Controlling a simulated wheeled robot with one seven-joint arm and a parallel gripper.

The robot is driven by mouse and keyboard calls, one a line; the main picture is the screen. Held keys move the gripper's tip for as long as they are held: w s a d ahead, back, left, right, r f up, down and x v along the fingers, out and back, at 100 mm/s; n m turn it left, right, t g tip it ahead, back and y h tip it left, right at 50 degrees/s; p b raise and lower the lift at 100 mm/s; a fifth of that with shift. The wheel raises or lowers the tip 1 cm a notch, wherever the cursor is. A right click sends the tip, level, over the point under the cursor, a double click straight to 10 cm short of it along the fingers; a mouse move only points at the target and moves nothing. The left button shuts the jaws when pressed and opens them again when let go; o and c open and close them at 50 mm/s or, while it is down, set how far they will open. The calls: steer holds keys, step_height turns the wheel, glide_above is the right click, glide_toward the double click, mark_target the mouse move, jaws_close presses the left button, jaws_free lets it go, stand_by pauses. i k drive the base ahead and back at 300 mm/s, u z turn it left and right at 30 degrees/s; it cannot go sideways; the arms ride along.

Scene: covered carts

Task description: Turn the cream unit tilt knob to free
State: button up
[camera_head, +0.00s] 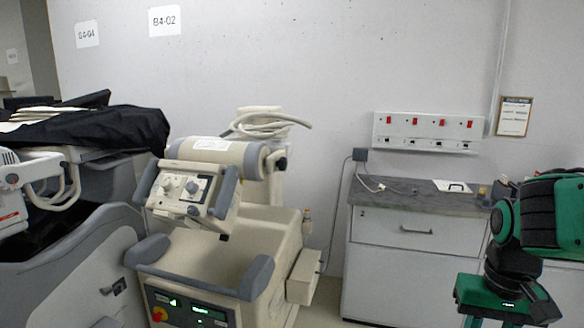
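The cream unit (222,236) is a wheeled cart with grey bumpers, left of centre. Its tilted control head (183,190) faces me and carries several small round knobs, including a pale one (192,187). A dark knob (282,163) sticks out at the right end of the cream cylinder (214,152) behind the head. No tilt label is readable, and I cannot tell any knob's setting. My green and black arm shows at the right edge; its lower end (508,300) is well to the right of the unit, touching nothing visible there. Its fingers cannot be made out.
A partly black-draped grey machine (85,255) stands close on the unit's left. A grey-topped cabinet (405,262) stands right of the unit, below a wall panel with red switches (427,131). A narrow floor gap lies between unit and cabinet. A cable coil (265,121) tops the unit.

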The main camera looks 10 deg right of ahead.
mark_target(282, 164)
steer(key=z, duration=0.4)
steer(key=i, duration=1.2)
steer(key=z, duration=0.4)
